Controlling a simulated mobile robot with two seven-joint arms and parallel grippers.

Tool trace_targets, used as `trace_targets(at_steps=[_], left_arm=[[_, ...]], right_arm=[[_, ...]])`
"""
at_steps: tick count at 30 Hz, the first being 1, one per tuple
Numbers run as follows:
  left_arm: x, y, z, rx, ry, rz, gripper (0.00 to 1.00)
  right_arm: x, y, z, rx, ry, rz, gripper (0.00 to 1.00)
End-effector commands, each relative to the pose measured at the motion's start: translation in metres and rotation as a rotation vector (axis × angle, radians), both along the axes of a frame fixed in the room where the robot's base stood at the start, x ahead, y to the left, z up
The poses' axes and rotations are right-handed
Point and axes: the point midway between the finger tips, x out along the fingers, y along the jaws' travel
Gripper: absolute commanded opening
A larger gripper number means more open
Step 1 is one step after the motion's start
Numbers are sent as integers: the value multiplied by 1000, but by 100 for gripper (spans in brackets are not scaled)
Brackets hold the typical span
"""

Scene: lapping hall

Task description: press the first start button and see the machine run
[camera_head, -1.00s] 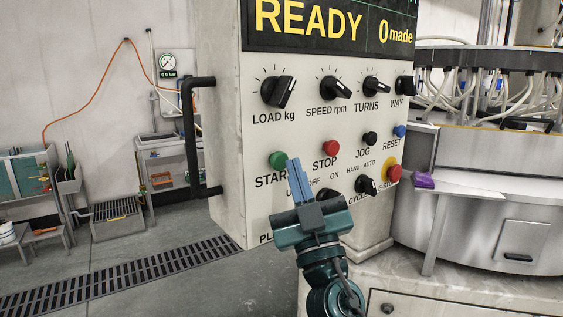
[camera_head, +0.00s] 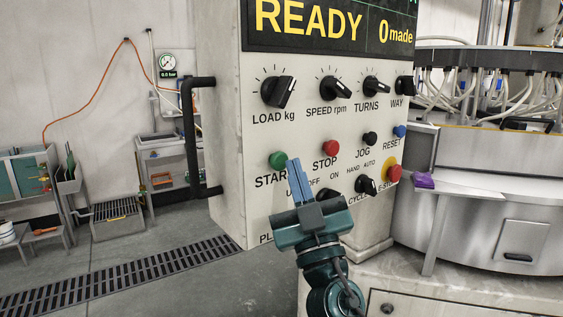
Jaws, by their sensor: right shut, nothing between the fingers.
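The green START button (camera_head: 278,160) is on the pale control panel (camera_head: 232,120). The display (camera_head: 330,28) above reads READY and 0 made. My right gripper (camera_head: 293,166) is shut and empty. Its blue fingertips appear just right of the green button and cover the end of the START label. I cannot tell whether the fingertips touch the panel or button. The red STOP button (camera_head: 331,148) is to the right of the fingertips. The machine (camera_head: 480,200) stands behind the panel at the right. My left gripper is out of view.
The panel also has black knobs (camera_head: 278,91), a black JOG button (camera_head: 370,138), a blue RESET button (camera_head: 400,131) and a red emergency stop (camera_head: 394,173). A black handle (camera_head: 189,140) sticks out at the panel's left. Open floor with a drain grate (camera_head: 120,274) lies left.

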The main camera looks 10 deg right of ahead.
Motion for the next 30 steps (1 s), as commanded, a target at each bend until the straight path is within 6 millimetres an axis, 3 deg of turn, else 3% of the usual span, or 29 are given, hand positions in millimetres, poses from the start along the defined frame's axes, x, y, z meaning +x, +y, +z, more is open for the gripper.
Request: trace_targets(at_steps=[30], left_arm=[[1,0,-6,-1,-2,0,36]], right_arm=[[9,4,0,0,0,0,0]])
